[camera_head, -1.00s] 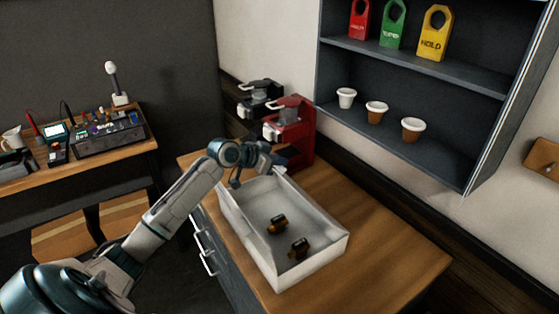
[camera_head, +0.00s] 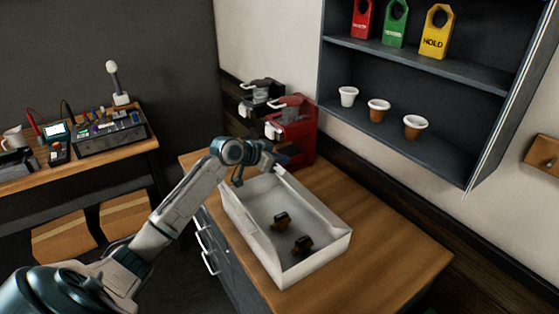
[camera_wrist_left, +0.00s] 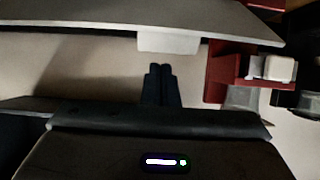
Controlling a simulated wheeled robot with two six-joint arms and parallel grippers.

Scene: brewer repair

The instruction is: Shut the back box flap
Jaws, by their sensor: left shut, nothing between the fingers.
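An open white box (camera_head: 322,261) stands on the wooden counter, with two small brown-and-black parts (camera_head: 282,220) (camera_head: 303,245) inside. My left gripper (camera_head: 277,166) is over the box's far end, near the red brewer. The arm hides much of that end, so I cannot tell the back flap's angle in the head view. In the left wrist view the left gripper's fingers (camera_wrist_left: 160,72) are together and empty. A pale panel (camera_wrist_left: 90,17) with a tab (camera_wrist_left: 168,43) lies just beyond the fingertips; it looks like a box flap. Contact is unclear. My right gripper is not seen.
The red brewer (camera_head: 297,128) stands close behind the box, with a black brewer (camera_head: 262,97) beside it. A wall shelf (camera_head: 400,128) holds cups and coloured tags. The counter (camera_head: 385,240) is clear right of the box. A workbench (camera_head: 125,148) stands at left.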

